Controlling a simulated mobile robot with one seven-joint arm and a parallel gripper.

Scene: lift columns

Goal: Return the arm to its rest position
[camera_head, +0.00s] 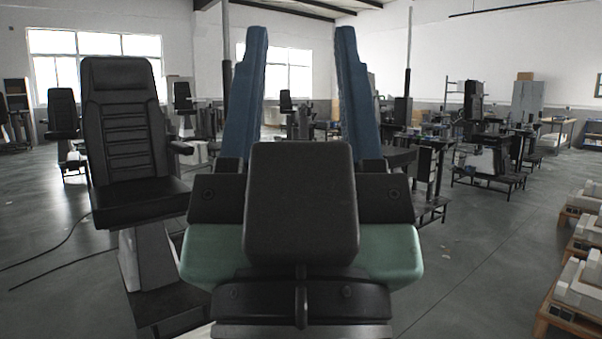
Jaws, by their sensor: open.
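My gripper (300,40) rises in the middle of the head view, close to the camera. Its two long blue fingers point up and stand well apart, with nothing between them. Below the fingers are its dark body and pale green parts, which hide the floor behind them. The rest of my arm cannot be made out.
A black padded chair (124,130) on a pale column stands close by on the left, with cables on the floor beside it. Pallets with grey parts (580,285) line the right edge. Workstations (485,140) stand farther back.

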